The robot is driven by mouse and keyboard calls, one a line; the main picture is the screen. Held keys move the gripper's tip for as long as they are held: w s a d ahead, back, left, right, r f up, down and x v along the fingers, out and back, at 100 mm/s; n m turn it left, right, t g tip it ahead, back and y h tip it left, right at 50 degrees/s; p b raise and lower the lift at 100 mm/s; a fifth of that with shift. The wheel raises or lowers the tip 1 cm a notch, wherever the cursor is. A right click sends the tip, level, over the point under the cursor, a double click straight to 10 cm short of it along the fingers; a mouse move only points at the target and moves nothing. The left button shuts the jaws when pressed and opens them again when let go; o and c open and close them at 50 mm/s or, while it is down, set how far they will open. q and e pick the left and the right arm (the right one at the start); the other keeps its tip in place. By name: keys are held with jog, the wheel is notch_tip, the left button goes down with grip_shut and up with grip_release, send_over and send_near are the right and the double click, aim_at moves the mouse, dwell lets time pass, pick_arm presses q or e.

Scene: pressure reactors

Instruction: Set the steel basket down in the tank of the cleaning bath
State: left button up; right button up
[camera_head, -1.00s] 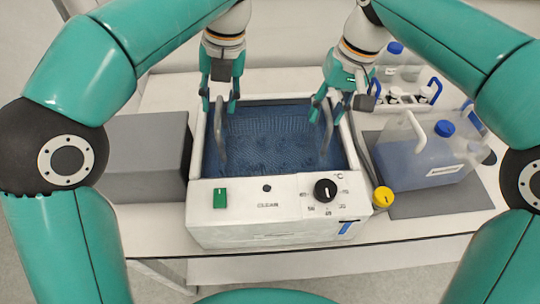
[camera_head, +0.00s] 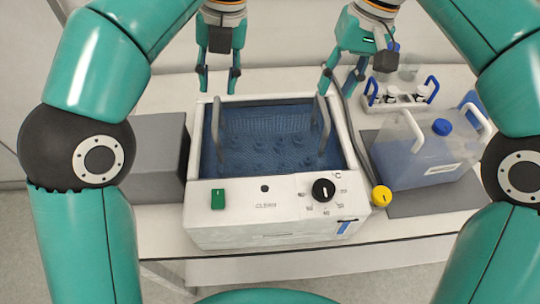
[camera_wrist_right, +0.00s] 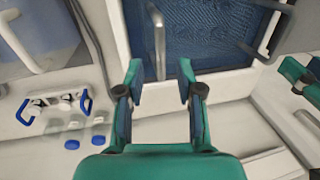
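The steel basket (camera_head: 262,125) sits down in the tank of the white cleaning bath (camera_head: 270,228). Its mesh looks blue, with several small parts in it. Its two bar handles stand up at the left and right sides of the tank. My left gripper (camera_head: 218,88) is open and empty, above and behind the left handle. My right gripper (camera_head: 338,92) is open and empty, just behind the right handle. In the right wrist view, the right gripper (camera_wrist_right: 160,78) is open with a handle (camera_wrist_right: 159,42) beyond its fingertips, apart from them. Whether the basket touches the tank floor is hidden.
A grey box (camera_head: 145,150) stands left of the bath. A jug of blue liquid (camera_head: 422,160) stands on a grey mat at right, with a yellow cap (camera_head: 381,196) near the bath's corner. A bottle rack (camera_head: 398,100) stands behind the jug. The bench behind the bath has free room.

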jog(key=shift+d+r, duration=0.25)
jog(key=shift+r, duration=0.95)
jog(key=shift+d+r, duration=0.2)
jog(key=shift+r, duration=0.95)
